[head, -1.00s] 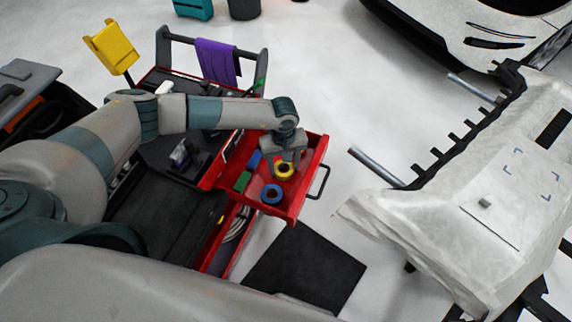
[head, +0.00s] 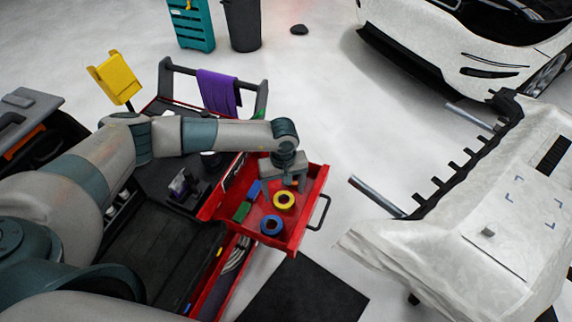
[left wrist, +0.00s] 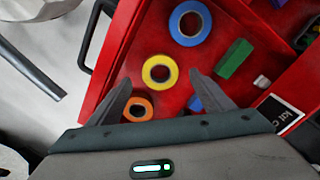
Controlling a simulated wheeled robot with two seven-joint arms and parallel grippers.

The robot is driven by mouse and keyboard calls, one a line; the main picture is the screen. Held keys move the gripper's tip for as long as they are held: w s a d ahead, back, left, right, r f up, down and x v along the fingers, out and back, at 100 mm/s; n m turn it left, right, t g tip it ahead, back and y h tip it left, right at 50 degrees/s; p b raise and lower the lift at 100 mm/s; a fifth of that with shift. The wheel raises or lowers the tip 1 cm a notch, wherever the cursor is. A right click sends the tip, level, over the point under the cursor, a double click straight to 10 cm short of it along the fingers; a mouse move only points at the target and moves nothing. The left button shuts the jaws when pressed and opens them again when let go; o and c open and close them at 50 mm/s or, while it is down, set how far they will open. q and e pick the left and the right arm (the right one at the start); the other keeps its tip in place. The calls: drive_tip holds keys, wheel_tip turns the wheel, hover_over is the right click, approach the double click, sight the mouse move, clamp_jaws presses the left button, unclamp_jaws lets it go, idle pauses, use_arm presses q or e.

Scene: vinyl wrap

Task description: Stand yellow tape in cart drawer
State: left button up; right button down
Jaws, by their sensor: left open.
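The yellow tape roll (head: 284,207) lies in the open red drawer (head: 318,186) of the cart, ring face up, apparently flat; it also shows in the left wrist view (left wrist: 147,73). My left gripper (head: 286,178) is over the far part of the drawer, open and empty. In the left wrist view its fingertips (left wrist: 160,76) spread on either side of the yellow tape's near edge in the picture, apparently apart from it. My right gripper is not in view.
The drawer also holds a blue tape roll (left wrist: 175,24), an orange roll (left wrist: 138,98) and a green block (left wrist: 233,58). A black handle (head: 321,212) sticks out from the drawer front. A white bumper (head: 440,250) stands at the right.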

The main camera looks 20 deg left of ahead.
use_arm(q)
wheel_tip(320, 180, up, 14)
drive_tip(key=b, duration=0.3)
drive_tip(key=shift+r+b, duration=0.15)
drive_tip(key=shift+b, duration=0.2)
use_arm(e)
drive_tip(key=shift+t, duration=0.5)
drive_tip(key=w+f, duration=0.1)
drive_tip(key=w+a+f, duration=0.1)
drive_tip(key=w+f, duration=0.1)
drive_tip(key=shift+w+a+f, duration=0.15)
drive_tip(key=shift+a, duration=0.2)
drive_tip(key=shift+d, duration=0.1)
